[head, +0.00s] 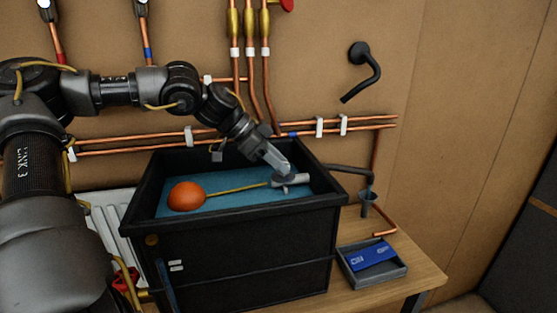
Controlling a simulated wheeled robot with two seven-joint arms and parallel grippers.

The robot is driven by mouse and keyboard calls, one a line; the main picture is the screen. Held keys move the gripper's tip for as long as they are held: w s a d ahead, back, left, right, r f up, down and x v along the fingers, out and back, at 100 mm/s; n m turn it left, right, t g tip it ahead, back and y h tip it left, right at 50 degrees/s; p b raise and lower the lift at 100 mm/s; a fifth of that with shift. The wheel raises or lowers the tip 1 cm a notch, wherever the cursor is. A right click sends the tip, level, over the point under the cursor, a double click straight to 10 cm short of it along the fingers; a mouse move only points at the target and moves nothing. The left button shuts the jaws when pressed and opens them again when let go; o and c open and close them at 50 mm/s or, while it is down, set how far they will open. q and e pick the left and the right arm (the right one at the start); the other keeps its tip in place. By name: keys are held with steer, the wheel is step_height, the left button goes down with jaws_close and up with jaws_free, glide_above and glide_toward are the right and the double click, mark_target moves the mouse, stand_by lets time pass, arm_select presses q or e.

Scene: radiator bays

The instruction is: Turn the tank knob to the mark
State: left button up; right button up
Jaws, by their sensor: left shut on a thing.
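The black open tank (240,245) stands on the wooden bench and has blue water (235,186) in it. An orange float ball (187,196) sits at the left in the water, on a thin yellow rod (238,188) that runs right to a grey valve fitting (296,180). My left gripper (281,171) reaches down over the back rim, its fingers shut at this fitting. The tank knob appears to be the small grey part there, mostly hidden by the fingers. I cannot make out a mark. My right gripper is not in view.
A grey tray with a blue card (370,254) lies on the bench (425,270) at right. Copper pipes (160,145) run along the wall behind; a black spout (366,70) hangs above.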

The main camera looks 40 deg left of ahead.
arm_select(q)
steer(key=m+g, duration=0.1)
steer(key=m+g+h, duration=0.1)
steer(key=m, duration=0.1)
steer(key=m+g+h, duration=0.1)
steer(key=shift+w+a+m, duration=0.15)
steer(key=shift+w+m, duration=0.1)
steer(key=shift+m, duration=0.05)
steer(key=shift+w+m+g+h, duration=0.15)
steer(key=shift+m+g+h, duration=0.15)
steer(key=shift+m+g, duration=1.45)
steer(key=shift+m, duration=0.45)
steer(key=o, duration=1)
steer(key=shift+c, duration=0.2)
